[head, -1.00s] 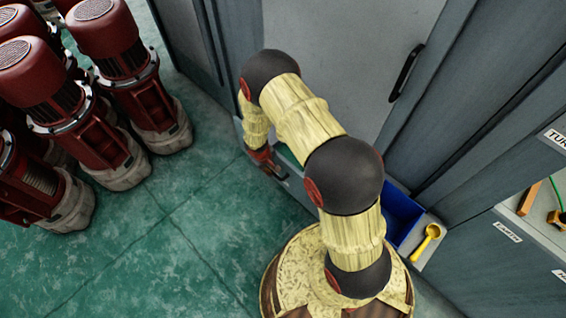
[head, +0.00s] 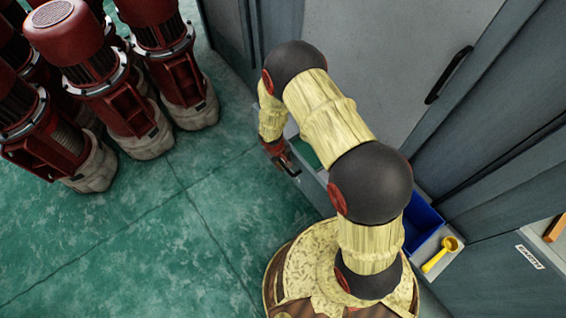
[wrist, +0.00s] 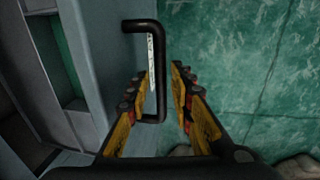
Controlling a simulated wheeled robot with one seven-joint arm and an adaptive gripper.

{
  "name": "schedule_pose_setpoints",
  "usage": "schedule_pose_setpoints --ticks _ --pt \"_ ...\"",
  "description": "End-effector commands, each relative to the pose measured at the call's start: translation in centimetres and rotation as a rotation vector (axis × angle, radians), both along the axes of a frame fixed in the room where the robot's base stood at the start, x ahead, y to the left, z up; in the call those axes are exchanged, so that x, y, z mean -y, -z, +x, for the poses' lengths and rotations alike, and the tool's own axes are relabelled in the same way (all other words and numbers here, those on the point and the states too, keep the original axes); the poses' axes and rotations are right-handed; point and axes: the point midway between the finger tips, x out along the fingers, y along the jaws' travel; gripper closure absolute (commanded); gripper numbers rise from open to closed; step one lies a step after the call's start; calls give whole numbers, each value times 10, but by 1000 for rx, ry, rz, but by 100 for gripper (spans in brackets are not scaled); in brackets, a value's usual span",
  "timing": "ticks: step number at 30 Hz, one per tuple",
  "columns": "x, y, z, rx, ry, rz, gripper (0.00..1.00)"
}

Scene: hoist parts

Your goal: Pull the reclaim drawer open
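The reclaim drawer (head: 314,186) stands partly out of the grey cabinet, low down, with green showing inside it. In the wrist view its grey front (wrist: 105,50) runs along the left, with the open inside beyond it. The drawer's black bar handle (wrist: 158,60) stands between the two fingers of my gripper (wrist: 163,72). The fingers are apart, with a visible gap between the bar and the right finger. In the head view my gripper (head: 283,160) is at the drawer front, small and partly hidden by my arm.
Several red motor hoists (head: 105,85) stand at the upper left. A blue bin (head: 424,222) and a yellow scoop (head: 440,254) are right of my arm. A cabinet door has a black handle (head: 449,75). The green floor (head: 170,240) at the left is clear.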

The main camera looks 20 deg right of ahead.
Motion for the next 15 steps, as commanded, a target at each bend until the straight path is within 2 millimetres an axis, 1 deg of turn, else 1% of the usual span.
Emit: schedule_pose_setpoints --ticks 3,11,15 --pt "0 0 0 0 0 0 70" --pt "0 -1 0 1 0 0 70" --pt "-2 -11 1 3 -1 0 70"
